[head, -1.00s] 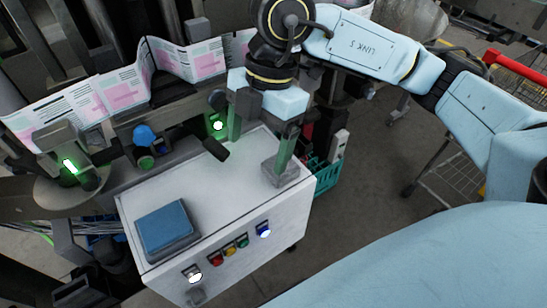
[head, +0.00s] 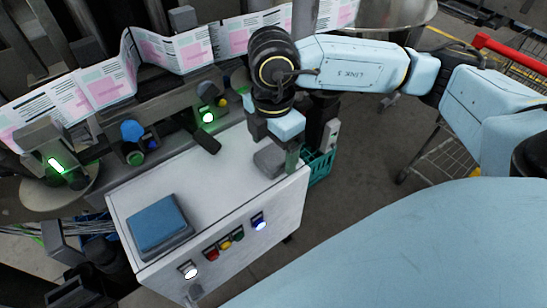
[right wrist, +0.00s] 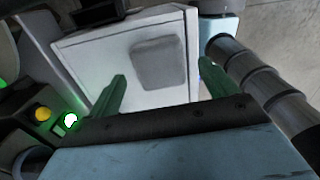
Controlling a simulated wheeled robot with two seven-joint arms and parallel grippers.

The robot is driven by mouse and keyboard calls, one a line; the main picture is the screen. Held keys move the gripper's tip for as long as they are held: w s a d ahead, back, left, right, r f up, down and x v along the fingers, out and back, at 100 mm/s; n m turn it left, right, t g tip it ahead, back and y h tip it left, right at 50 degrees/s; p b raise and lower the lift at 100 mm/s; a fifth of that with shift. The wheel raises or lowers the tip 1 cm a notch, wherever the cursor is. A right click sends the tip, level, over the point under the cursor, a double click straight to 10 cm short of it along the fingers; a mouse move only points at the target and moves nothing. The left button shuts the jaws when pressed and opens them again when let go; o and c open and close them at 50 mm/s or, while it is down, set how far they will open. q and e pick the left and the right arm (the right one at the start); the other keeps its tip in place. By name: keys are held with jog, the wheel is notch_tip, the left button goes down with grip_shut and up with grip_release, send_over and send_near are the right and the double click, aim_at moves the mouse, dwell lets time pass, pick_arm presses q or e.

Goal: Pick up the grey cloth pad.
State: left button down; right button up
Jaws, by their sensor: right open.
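The grey cloth pad (head: 269,162) lies flat on the white top of the cabinet (head: 215,185), near its right end. In the right wrist view the pad (right wrist: 158,63) is a rounded grey square, and nothing covers it. My right gripper (head: 288,152) is over that end of the cabinet, partly hiding the pad in the head view. One green finger shows there, and the other is hidden. In the right wrist view my open gripper (right wrist: 162,71) has its fingertips on either side of the pad's image, with nothing held. My left gripper is not in view.
A blue pad (head: 157,222) on a darker base lies at the cabinet top's left front. Coloured buttons (head: 225,245) line the front face. A label machine with a printed strip (head: 185,48) runs behind. A teal basket (head: 318,168) stands beyond the right end.

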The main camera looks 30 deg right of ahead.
aim_at(274, 154)
jog(key=shift+f, duration=1.45)
jog(key=c, duration=1.1)
jog(key=shift+o, duration=0.2)
jog(key=shift+r, duration=0.2)
notch_tip(274, 154, up, 10)
jog(key=shift+f+p, duration=0.1)
jog(key=shift+p, duration=0.2)
